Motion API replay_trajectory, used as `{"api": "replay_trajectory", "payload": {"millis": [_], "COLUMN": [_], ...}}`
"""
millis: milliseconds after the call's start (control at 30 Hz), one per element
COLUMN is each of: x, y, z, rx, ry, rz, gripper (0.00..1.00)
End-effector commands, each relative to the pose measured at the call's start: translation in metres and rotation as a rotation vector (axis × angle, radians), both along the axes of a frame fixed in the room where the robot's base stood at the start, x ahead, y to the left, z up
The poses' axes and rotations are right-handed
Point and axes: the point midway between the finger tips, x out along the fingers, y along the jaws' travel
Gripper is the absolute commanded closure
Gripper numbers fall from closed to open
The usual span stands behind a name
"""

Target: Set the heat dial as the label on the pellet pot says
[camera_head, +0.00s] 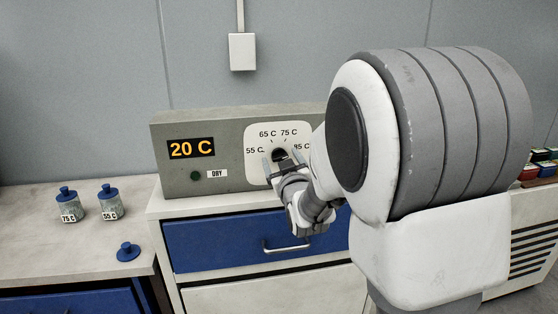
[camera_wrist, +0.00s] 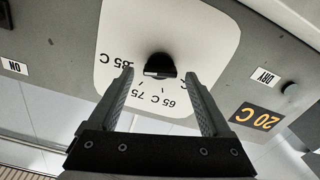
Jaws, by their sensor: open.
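The heat dial (camera_head: 280,154) is a black knob on a white plate marked 55, 65, 75 and 85 C. It shows upside down in the wrist view (camera_wrist: 160,66), where its pointing direction is unclear and 55 C cannot be seen. My gripper (camera_head: 284,166) is open in front of the dial. In the wrist view its fingertips (camera_wrist: 161,78) stand apart to either side of the knob, and I see no contact. Two glass pots with blue lids stand on the left counter, one labelled 75 C (camera_head: 69,208), the other 55 C (camera_head: 110,206).
The grey control box (camera_head: 228,130) shows 20 C on its display (camera_head: 191,148), above a green button (camera_head: 195,176) and a DRY label. A blue drawer (camera_head: 225,240) is below the box.

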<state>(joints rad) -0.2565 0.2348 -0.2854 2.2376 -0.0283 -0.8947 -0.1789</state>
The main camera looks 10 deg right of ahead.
Motion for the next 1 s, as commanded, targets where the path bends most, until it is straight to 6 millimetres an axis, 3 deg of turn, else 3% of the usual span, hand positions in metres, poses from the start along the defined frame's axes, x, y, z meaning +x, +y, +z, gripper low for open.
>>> {"api": "replay_trajectory", "payload": {"millis": [133,600,1000], "x": [-0.0002,-0.0004,-0.0003], "y": [-0.0002,-0.0001,0.0002], "z": [-0.0001,-0.0002,-0.0033], "rx": [0.0,0.0,-0.08], "ry": [0.0,0.001,0.0], "rz": [0.0,0.0,-0.001], "gripper": [0.18,1.0,1.0]}}
